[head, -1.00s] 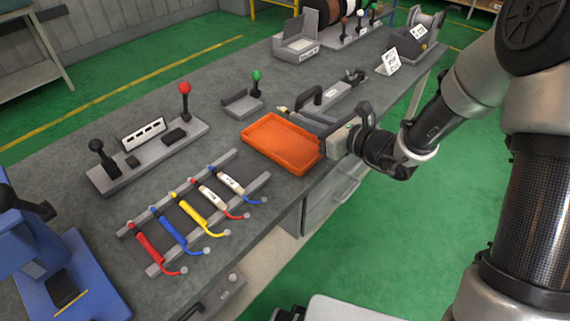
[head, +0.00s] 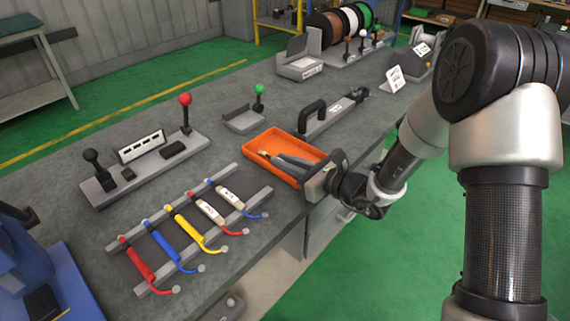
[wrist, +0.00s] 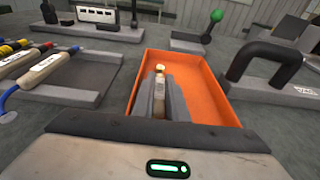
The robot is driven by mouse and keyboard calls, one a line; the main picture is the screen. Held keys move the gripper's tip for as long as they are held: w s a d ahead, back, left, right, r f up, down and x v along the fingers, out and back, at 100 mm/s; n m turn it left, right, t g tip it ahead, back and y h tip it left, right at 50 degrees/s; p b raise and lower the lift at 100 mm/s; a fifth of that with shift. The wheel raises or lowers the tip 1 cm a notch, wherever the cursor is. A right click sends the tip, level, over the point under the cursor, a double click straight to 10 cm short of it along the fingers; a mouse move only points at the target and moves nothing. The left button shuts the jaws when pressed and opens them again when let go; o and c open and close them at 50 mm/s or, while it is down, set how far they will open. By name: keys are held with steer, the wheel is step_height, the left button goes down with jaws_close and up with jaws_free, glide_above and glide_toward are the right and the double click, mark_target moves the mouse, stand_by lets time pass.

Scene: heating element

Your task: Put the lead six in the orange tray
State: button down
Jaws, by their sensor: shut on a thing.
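The orange tray (head: 262,143) sits on the grey bench near its front edge, and it also shows in the wrist view (wrist: 213,85). My gripper (head: 280,160) reaches over the tray from its right side. In the wrist view its two grey fingers (wrist: 158,98) are shut on a slim beige lead (wrist: 159,84) with a pale tip. The lead is over the tray; I cannot tell if it touches the floor of the tray. No number can be read on it, and its rear part is hidden by the gripper.
A rack (head: 228,174) left of the tray holds several coloured leads. A bar with a black handle (head: 311,116) stands right behind the tray. A small grey holder with a green-knobbed lever (head: 259,90) is at the back. A joystick panel (head: 150,160) stands at left.

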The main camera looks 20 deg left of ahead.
steer(key=shift+s+d+f+b, duration=0.15)
steer(key=shift+f+b, duration=0.45)
steer(key=shift+f, duration=0.05)
steer(key=c, duration=2)
jaws_free()
steer(key=shift+f, duration=0.1)
steer(key=shift+c, duration=0.2)
steer(key=shift+r+p, duration=0.3)
steer(key=shift+p, duration=0.05)
steer(key=v, duration=0.4)
steer(key=p+v, duration=0.1)
steer(key=v, duration=0.3)
steer(key=r+p+v, duration=0.1)
steer(key=v, duration=0.3)
